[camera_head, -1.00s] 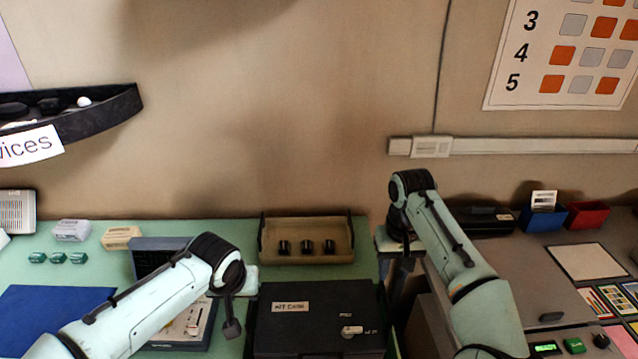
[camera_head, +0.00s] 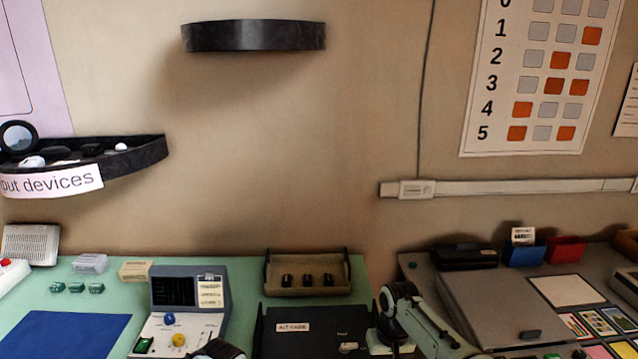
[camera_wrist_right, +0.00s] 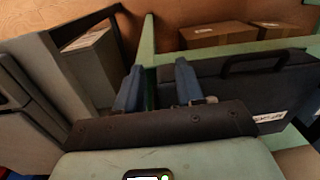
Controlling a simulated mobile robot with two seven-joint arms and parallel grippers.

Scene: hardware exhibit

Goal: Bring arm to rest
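My right arm (camera_head: 418,318) comes up from the bottom right in the head view, its bent end beside the black case (camera_head: 300,328). My right gripper (camera_wrist_right: 158,88) shows in the right wrist view as two blue-grey fingers standing apart with nothing between them. The black case (camera_wrist_right: 240,84) is just right of these fingers in that view. Only the dark-and-pale top of my left arm (camera_head: 216,349) shows at the bottom edge of the head view. My left gripper is out of the picture.
A green table (camera_head: 120,322) holds a console (camera_head: 190,290) and a tray (camera_head: 307,290) with black knobs. A grey bench (camera_head: 520,285) stands right. In the wrist view, a box (camera_wrist_right: 92,62) lies left and cartons (camera_wrist_right: 217,35) lie behind the case.

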